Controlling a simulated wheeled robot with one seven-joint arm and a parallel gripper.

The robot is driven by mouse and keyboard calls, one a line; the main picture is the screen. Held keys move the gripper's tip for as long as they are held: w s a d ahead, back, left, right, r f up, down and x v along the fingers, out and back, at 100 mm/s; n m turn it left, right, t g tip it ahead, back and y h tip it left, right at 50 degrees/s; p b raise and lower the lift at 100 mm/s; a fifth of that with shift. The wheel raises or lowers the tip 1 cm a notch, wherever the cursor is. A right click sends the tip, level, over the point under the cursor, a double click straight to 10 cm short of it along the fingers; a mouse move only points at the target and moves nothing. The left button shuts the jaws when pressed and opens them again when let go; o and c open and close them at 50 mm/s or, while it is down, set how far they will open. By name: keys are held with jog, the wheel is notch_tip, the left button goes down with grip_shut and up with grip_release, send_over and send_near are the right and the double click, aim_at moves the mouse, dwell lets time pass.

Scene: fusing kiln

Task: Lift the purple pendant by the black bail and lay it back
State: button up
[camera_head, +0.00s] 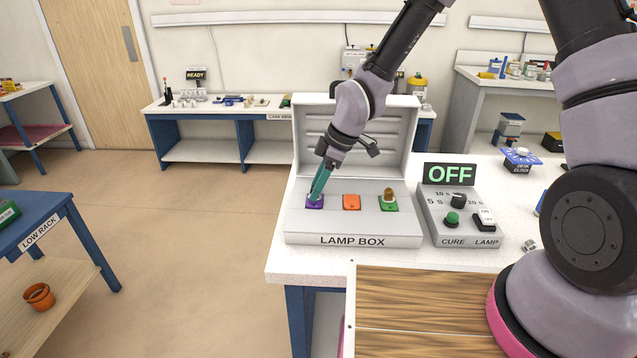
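The purple pendant (314,205) lies at the left of a row of three in the open lamp box (352,227). My gripper (317,194) points down at it, with its teal fingers right over the pendant. The fingertips hide the black bail, and I cannot tell whether they are shut on it or still apart. The pendant appears flat on the box floor. The orange pendant (352,202) lies in the middle, and the green pendant (389,205) lies at the right with a brownish bail standing on it.
The raised lid (400,130) stands behind the pendants, close to my wrist. At the right is the lamp control box (463,232) with knobs and a sign (450,174) reading OFF. A wood-grain board (430,305) lies in front. White worktop (290,262) shows around the box.

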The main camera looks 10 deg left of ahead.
grip_shut()
jog(key=shift+r, duration=1.35)
dwell(0.5)
jog(key=shift+f, duration=1.3)
dwell(1.7)
dwell(0.3)
jog(key=shift+o, duration=0.7)
grip_release()
jog(key=shift+r, duration=0.1)
